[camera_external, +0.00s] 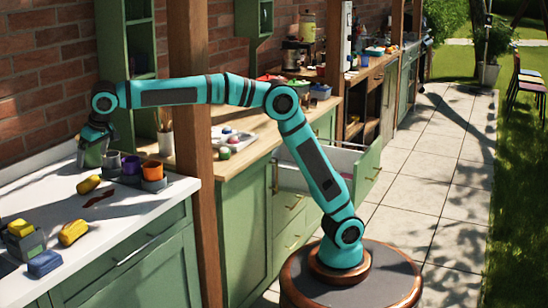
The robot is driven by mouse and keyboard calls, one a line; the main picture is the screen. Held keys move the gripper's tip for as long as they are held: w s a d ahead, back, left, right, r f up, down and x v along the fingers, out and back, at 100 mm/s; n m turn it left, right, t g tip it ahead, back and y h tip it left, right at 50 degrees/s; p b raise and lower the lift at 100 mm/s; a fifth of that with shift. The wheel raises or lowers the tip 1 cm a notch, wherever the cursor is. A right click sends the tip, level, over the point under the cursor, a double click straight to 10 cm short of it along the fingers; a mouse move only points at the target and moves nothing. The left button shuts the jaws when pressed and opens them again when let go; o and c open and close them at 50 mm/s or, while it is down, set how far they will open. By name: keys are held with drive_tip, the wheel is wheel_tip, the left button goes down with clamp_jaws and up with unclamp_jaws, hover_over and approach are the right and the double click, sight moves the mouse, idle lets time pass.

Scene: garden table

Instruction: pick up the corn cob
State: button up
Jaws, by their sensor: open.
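Two yellow oblong things lie on the white counter (135,215). One yellow piece (88,184) lies towards the back, and a larger yellow piece (73,232) lies nearer the front. At this size I cannot tell for sure which is the corn cob. My gripper (90,162) points down at the back of the counter, near the brick wall. It is open, and no held thing shows in it. The fingertips are small and partly in shadow.
Grey, purple (131,166) and orange cups (152,170) stand close to the right of my gripper. A dark red thing (98,199) lies mid-counter. A blue block (44,263) and a grey block with yellow on top (20,228) are front left. A wooden post (190,110) stands right.

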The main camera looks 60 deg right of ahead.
sight(89, 179)
drive_tip(key=x, duration=1.1)
drive_tip(key=shift+w+d+f, duration=0.15)
drive_tip(key=shift+f, duration=0.15)
drive_tip(key=c, duration=0.9)
drive_tip(key=shift+r, duration=0.1)
